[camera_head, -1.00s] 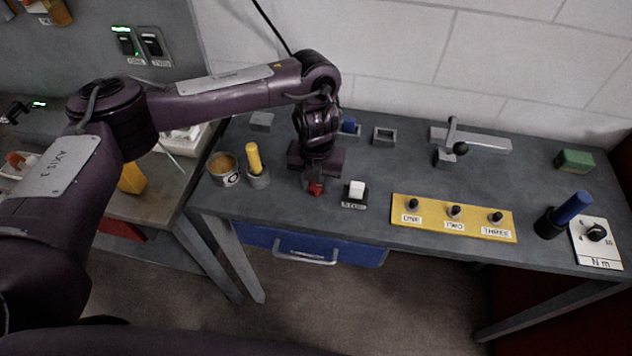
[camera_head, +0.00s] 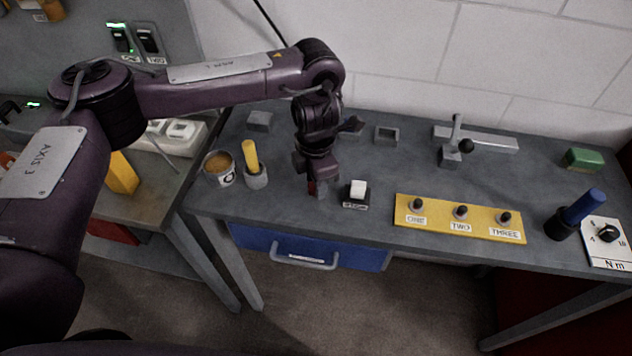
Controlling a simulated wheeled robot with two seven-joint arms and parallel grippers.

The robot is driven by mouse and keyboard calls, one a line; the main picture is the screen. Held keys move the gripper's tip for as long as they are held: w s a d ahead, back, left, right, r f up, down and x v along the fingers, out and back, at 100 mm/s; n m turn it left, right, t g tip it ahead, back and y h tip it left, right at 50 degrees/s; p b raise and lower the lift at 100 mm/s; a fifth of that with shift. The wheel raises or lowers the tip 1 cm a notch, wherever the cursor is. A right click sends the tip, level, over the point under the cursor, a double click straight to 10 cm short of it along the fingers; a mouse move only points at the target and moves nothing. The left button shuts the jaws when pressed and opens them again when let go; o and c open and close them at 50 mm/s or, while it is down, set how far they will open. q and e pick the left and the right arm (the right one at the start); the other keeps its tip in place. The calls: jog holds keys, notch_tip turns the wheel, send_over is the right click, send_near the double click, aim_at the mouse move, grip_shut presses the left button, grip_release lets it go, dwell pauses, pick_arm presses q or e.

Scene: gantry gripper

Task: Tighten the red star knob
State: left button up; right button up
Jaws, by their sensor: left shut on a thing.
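My right gripper is not in view.
Close to the left gripper stand a white switch block (camera_head: 356,193) on the right and a yellow-handled tool in a grey cup (camera_head: 256,177) on the left, beside a tin (camera_head: 221,170). A yellow panel with three knobs (camera_head: 440,222) lies further right.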

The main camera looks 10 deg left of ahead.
pick_arm(q)
jog(key=m, duration=0.2)
jog(key=m+b, duration=0.1)
jog(key=m, duration=0.1)
jog(key=shift+w+r+m, duration=0.15)
jog(key=shift+m, duration=0.15)
jog(key=shift+m+b, duration=0.85)
jog(key=shift+m, duration=1.45)
jog(key=shift+r, duration=0.1)
jog(key=o, duration=0.8)
jog(key=shift+o, duration=0.9)
notch_tip(320, 180, up, 8)
jog(key=shift+f, duration=0.2)
